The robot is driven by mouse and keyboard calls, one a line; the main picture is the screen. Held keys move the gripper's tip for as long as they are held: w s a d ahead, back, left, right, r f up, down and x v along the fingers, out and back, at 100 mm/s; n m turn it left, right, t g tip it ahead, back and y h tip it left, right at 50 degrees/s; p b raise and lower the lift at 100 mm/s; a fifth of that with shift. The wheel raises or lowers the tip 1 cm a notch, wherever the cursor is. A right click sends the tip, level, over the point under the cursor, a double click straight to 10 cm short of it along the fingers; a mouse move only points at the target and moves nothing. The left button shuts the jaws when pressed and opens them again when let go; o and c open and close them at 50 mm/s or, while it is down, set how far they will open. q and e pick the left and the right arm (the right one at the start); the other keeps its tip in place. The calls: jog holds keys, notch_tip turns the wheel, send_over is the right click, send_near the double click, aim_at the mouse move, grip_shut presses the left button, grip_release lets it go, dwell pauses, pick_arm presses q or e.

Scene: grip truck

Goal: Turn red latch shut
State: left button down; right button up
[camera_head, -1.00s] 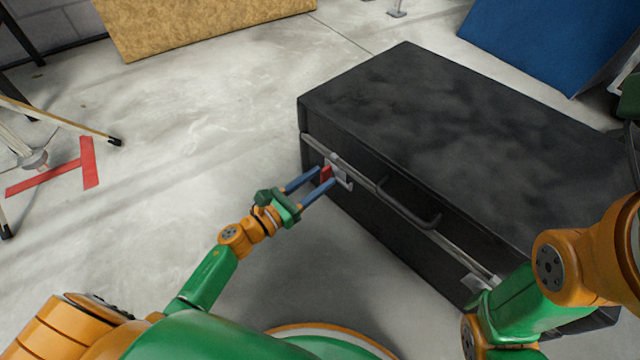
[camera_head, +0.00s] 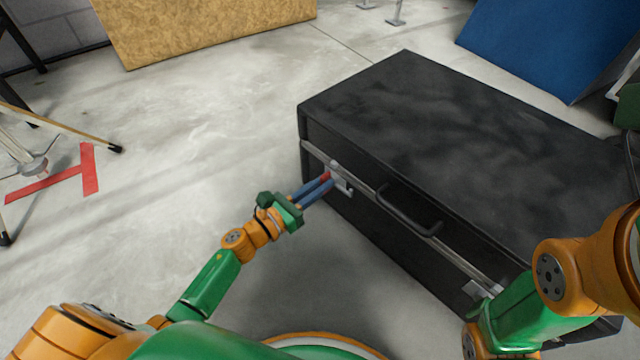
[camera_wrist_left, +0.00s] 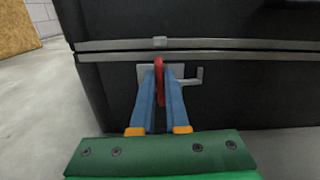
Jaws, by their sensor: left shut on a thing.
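A black case (camera_head: 450,110) stands on the floor with its front toward me. The red latch (camera_head: 325,175) sits on a grey metal plate at the left of its front, just below the metal seam. My left gripper (camera_head: 324,183) is shut on the red latch. In the left wrist view the red latch (camera_wrist_left: 159,80) stands upright between the blue fingers of my left gripper (camera_wrist_left: 161,88). A grey hook (camera_wrist_left: 192,77) sticks out to its right. My right arm shows at the lower right, but its gripper is hidden or out of frame.
A black handle (camera_head: 410,212) is on the middle of the case front. A second metal latch (camera_head: 478,290) is by my right arm. A red tape mark (camera_head: 60,178) and tripod legs are at the left. The floor left of the case is clear.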

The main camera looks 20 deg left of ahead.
pick_arm(q)
jog(key=n+p, duration=0.1)
jog(key=n, duration=0.4)
jog(key=n+p, duration=0.1)
jog(key=n, duration=0.8)
jog(key=shift+w+a+f+n+p, duration=0.1)
jog(key=shift+a+f+n+p, duration=0.2)
jog(key=shift+p, duration=0.1)
jog(key=shift+d+n, duration=0.1)
jog(key=shift+n, duration=1.1)
jog(key=c, duration=0.9)
grip_release()
